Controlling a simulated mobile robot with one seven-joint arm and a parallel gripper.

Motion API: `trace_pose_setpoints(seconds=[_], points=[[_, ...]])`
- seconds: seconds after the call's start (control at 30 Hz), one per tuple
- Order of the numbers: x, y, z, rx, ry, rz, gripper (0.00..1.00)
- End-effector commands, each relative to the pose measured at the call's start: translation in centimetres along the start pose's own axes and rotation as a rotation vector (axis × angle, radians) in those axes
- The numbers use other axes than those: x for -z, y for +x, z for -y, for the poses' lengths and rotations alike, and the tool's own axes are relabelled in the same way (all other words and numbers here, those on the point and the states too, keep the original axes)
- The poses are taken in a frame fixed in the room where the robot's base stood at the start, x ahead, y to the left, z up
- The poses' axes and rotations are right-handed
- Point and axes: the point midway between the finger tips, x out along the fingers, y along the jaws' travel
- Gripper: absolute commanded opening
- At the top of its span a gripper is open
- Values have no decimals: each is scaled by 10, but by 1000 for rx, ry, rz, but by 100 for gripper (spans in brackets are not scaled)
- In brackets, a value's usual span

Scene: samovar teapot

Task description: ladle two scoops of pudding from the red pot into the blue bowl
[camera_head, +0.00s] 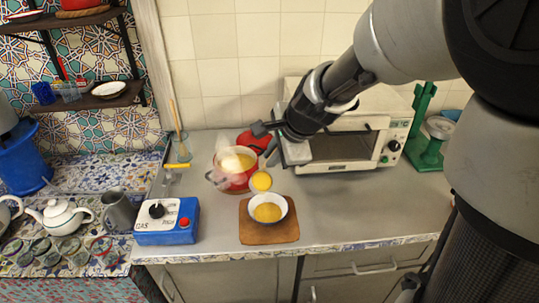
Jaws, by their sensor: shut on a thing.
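The red pot (243,184) stands on the grey counter with pale yellow pudding (245,161) in it. Whitish, steam-like haze covers part of its left side. My gripper (273,137) is above and right of the pot, shut on the ladle. The ladle's cup (262,181) is full of yellow pudding and hangs at the pot's right front rim, near the bowl's far side. I cannot tell whether the cup touches the pot. The bowl (286,205), white inside with a dark rim, holds yellow pudding. The grip on the ladle handle is partly hidden.
The bowl sits on a brown wooden board (257,234). A blue gas box (168,222) stands left. A toaster oven (345,147) is close behind my gripper. A red item (249,139) lies behind the pot. The counter right of the board is clear.

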Motion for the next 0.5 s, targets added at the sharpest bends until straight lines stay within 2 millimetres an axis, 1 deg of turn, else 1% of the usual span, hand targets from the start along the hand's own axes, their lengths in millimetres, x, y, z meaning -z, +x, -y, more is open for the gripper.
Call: trace_pose_setpoints(seconds=[0.03, 0.5], points=[[2, 4, -3, 10, 2, 1, 0], [4, 5, -11, 80, 3, 22, 0]])
